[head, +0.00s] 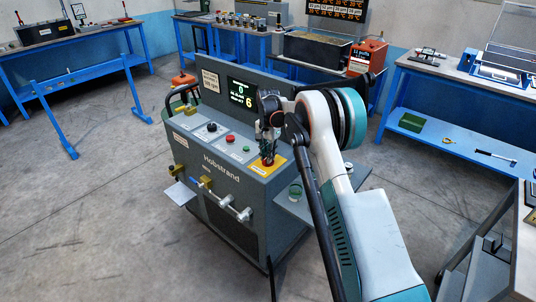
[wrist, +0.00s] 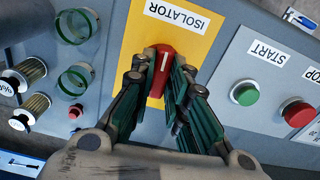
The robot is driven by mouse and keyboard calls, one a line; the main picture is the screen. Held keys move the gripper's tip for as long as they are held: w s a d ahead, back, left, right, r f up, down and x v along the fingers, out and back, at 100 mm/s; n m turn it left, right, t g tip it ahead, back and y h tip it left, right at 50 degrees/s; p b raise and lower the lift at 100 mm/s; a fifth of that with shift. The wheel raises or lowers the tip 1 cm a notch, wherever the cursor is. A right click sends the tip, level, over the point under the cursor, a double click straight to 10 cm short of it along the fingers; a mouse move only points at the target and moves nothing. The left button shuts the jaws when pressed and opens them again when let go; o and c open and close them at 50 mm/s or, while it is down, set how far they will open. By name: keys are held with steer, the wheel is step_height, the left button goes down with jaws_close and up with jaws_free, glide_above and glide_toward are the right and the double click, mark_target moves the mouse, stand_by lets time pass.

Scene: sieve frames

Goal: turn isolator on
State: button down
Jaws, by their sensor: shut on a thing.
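The isolator is a red rotary handle (wrist: 163,68) with a white line on a yellow plate (wrist: 176,20) labelled ISOLATOR. In the wrist view the handle stands between the fingers of my gripper (wrist: 161,80), which is shut on it. The white line runs nearly up and down in that view. In the head view my gripper (head: 268,156) reaches down to the yellow plate (head: 262,168) on the top right of the grey Hobstrand machine (head: 225,185). The handle is mostly hidden there by my gripper.
A green START button (wrist: 244,92) and a red STOP button (wrist: 298,112) lie right of the plate in the wrist view. Glass rings (wrist: 76,26) and metal filters lie left. The machine's display (head: 242,92) stands behind. Blue benches surround open floor.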

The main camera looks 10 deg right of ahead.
steer(key=shift+m, duration=0.6)
steer(key=c, duration=1.6)
jaws_free()
steer(key=shift+o, duration=0.2)
steer(key=shift+r, duration=0.1)
step_height(320, 180, up, 12)
